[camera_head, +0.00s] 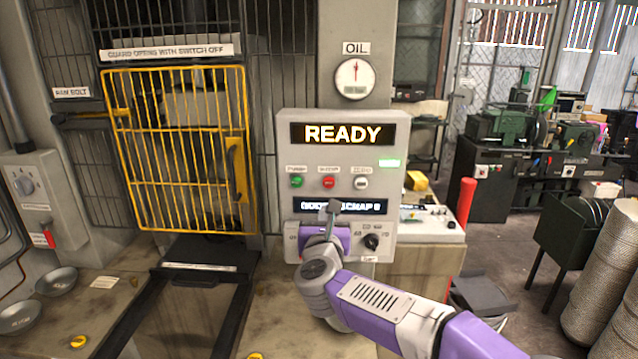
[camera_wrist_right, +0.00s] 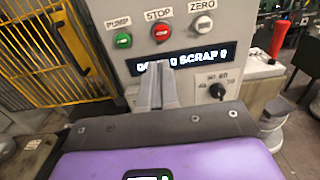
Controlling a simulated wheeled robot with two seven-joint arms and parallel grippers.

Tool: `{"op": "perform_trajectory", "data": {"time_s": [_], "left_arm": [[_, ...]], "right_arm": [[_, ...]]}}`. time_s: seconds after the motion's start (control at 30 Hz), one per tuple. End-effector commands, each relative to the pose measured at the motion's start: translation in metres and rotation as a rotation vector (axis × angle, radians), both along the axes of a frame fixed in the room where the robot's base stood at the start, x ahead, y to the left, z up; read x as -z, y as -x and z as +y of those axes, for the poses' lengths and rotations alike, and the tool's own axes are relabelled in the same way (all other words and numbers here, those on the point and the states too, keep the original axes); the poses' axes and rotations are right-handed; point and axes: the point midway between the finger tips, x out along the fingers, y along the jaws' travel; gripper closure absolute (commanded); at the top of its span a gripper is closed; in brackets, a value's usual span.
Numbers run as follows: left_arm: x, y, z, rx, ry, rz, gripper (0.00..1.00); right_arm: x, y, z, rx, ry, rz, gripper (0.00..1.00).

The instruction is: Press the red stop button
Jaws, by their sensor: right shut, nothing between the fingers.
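The red stop button (camera_head: 328,183) sits in the middle of a row on the grey control panel (camera_head: 285,150), under a STOP label. It also shows in the right wrist view (camera_wrist_right: 160,32), above my fingertips. My right gripper (camera_head: 333,205) is shut and empty, its tips just below the red button in front of the lower display. In the right wrist view the closed fingers (camera_wrist_right: 157,72) point up toward the panel and cover part of that display. Whether the fingertips touch the panel cannot be told. My left gripper is not in view.
A green pump button (camera_head: 296,182) and a zero button (camera_head: 361,183) flank the red one. The upper display (camera_head: 342,134) reads READY. A dark knob (camera_head: 371,242) is lower right. A yellow guard gate (camera_head: 180,150) stands left, shut. Metal bowls (camera_head: 57,281) lie on the bench.

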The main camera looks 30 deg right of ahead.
Motion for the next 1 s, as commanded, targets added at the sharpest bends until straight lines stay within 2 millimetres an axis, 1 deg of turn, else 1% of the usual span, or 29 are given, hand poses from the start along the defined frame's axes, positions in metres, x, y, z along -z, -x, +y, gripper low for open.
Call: {"op": "perform_trajectory", "data": {"time_s": [0.23, 0.37, 0.47, 0.8, 1.0], "left_arm": [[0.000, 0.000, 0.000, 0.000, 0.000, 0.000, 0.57], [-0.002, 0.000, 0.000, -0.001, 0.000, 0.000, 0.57], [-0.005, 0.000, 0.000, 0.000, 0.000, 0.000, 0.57], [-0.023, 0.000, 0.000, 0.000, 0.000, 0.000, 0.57], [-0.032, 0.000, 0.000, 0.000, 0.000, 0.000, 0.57]], "right_arm": [[0.001, -0.001, 0.000, -0.001, 0.002, 0.002, 1.00], [0.001, -0.007, -0.004, 0.000, 0.002, 0.003, 1.00], [0.001, -0.018, -0.011, 0.000, 0.000, 0.005, 1.00], [0.000, -0.080, -0.049, 0.001, 0.001, 0.006, 1.00], [0.000, -0.106, -0.065, 0.000, 0.002, 0.004, 1.00]]}}
